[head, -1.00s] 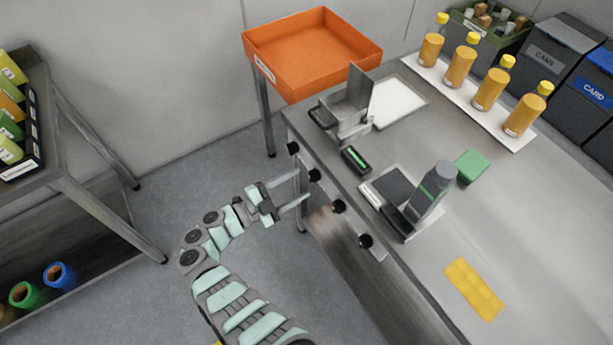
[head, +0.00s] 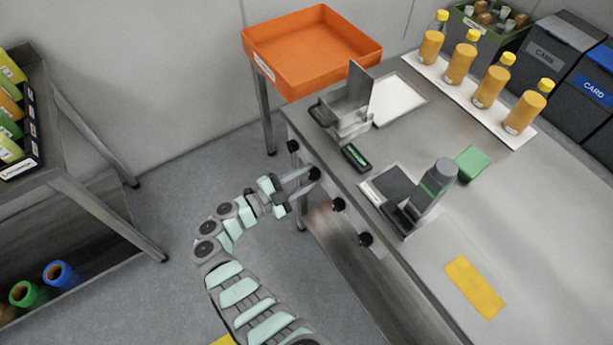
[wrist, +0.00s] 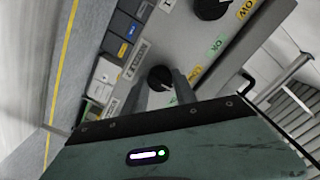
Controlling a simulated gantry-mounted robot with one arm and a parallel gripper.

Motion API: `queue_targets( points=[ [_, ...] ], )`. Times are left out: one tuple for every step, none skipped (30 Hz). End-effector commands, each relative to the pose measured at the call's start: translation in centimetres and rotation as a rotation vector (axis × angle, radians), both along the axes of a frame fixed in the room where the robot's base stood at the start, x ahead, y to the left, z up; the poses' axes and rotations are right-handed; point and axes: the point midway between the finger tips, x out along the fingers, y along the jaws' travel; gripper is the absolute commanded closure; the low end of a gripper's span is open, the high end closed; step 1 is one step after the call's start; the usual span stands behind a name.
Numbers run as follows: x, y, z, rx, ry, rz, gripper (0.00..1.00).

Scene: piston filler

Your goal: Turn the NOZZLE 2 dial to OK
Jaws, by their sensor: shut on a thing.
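Black dials line the front edge of the steel table in the head view. My gripper (head: 306,177) reaches in from the left, its fingers at the second dial from the far end (head: 314,173). In the wrist view my two grey fingers (wrist: 165,90) are shut on this black dial (wrist: 160,77), one on each side. A white label (wrist: 135,62) beside it is too blurred to read. Around it I see a yellow label (wrist: 195,73) and part of a green one; the fingers hide some of the markings. Its pointer's exact setting is unclear.
A neighbouring dial (wrist: 211,6) has a green OK label (wrist: 216,47) and a yellow LOW label (wrist: 245,8) near it. Two more dials (head: 338,205) sit nearer along the edge. An orange tray (head: 315,70) stands behind; open floor lies left of the table.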

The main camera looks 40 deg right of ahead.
Motion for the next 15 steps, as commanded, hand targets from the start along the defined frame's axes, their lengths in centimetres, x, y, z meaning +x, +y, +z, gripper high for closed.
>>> queue_targets(
  points=[
    [0.0, 0.0, 0.0, 0.0, 0.0, 0.0, 0.79],
    [0.0, 0.0, 0.0, 0.0, 0.0, 0.0, 0.82],
    [0.0, 0.0, 0.0, 0.0, 0.0, 0.0, 0.85],
    [0.0, 0.01, 0.0, 0.0, 0.0, 0.0, 0.87],
    [0.0, 0.01, 0.0, 0.0, 0.0, 0.0, 0.9],
    [0.0, 0.01, 0.0, 0.0, 0.0, 0.0, 0.93],
    [0.0, 0.01, 0.0, 0.0, 0.0, 0.0, 0.96],
    [0.0, 0.01, 0.0, 0.0, 0.0, 0.0, 0.98],
    [0.0, 0.01, 0.0, 0.0, 0.0, 0.0, 1.0],
    [0.0, 0.01, 0.0, 0.0, 0.0, 0.0, 1.0],
    [0.0, 0.01, 0.0, 0.0, 0.0, 0.0, 1.0],
    [0.0, 0.0, 0.0, 0.0, 0.0, 0.0, 1.0],
    [0.0, 0.01, 0.0, 0.0, -0.001, 0.0, 1.0],
    [-0.01, 0.0, -0.02, 0.0, -0.001, 0.0, 1.0],
    [-0.01, 0.0, -0.04, -0.001, -0.004, 0.0, 1.0]
  ],
)
